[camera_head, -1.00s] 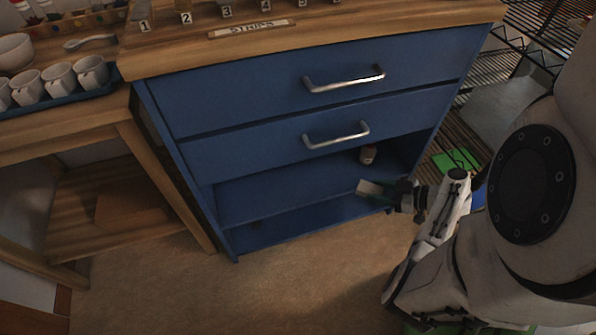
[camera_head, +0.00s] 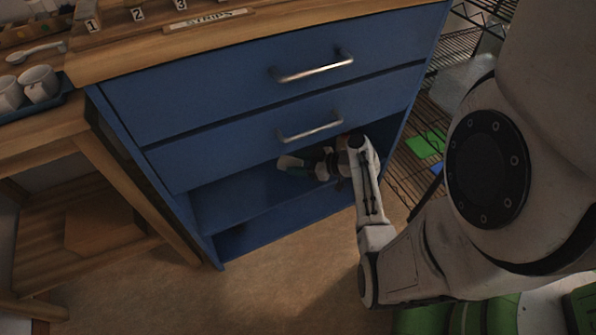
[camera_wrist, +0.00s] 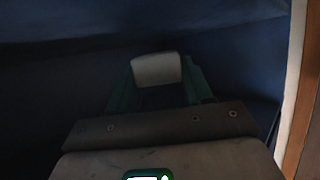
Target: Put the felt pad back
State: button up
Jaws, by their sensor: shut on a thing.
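My gripper (camera_head: 300,165) is shut on the felt pad (camera_head: 288,161), a small pale block with rounded corners. In the wrist view the pad (camera_wrist: 157,68) sits between the two green fingers of my gripper (camera_wrist: 158,84). The blue cabinet (camera_head: 180,165) has two closed drawers above an open shelf bay. My gripper and the pad are at the mouth of this bay, above the shelf board (camera_head: 230,205). I cannot tell how far inside they are. The pad appears clear of the board. The wrist view is dark, with blue panels around the pad.
Two metal drawer handles (camera_head: 312,67) (camera_head: 310,131) stick out just above my arm. A wooden table (camera_head: 100,160) with cups stands at the left. A wire rack (camera_head: 440,110) stands at the right. The left part of the shelf bay looks empty.

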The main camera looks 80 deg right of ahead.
notch_tip(320, 180, down, 4)
jog(key=shift+r+b, duration=0.2)
jog(key=shift+b, duration=0.85)
jog(key=o, duration=1)
jog(key=shift+r, duration=0.15)
